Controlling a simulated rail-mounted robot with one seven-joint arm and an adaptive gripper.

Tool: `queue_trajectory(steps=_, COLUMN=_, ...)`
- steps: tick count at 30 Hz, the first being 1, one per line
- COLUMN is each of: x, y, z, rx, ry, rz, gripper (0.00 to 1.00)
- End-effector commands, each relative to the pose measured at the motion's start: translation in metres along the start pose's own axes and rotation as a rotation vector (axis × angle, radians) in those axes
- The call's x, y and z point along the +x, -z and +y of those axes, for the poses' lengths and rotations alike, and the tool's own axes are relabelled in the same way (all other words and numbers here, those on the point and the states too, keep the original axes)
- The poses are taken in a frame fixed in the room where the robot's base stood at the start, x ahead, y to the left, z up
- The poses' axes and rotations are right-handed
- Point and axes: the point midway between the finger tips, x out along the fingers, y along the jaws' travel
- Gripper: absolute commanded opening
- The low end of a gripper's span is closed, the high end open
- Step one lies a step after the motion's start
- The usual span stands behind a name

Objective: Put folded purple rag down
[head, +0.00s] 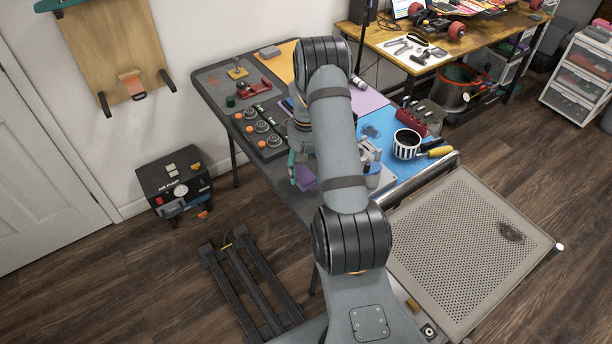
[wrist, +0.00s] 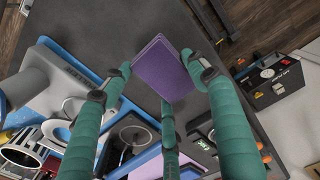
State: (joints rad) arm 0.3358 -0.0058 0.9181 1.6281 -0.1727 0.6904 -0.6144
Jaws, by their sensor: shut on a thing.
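The folded purple rag (wrist: 160,72) is a flat, roughly rectangular bundle between the green fingers of my gripper (wrist: 158,66) in the wrist view. My gripper is shut on it. In the head view, a part of the rag (head: 306,178) shows beside my gripper (head: 298,172), over the front edge area of the dark grey workbench (head: 284,190). My arm hides much of the gripper and the bench behind it. I cannot tell whether the rag touches the bench top.
Black units with orange knobs (head: 261,127) stand left of my gripper on the bench. A striped mug (head: 407,144) and a red rack (head: 411,118) stand to the right. A black air-pump box (head: 174,187) is on the floor.

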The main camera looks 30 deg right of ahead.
Motion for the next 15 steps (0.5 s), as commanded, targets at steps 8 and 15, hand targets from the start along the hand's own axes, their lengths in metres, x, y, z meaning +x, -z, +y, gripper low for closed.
queue_trajectory(steps=8, x=0.031, y=0.000, z=0.000, rx=0.001, ry=0.000, rz=0.000, gripper=0.38)
queue_trajectory(steps=15, x=0.032, y=0.000, z=-0.001, rx=0.001, ry=0.000, rz=0.000, gripper=0.38)
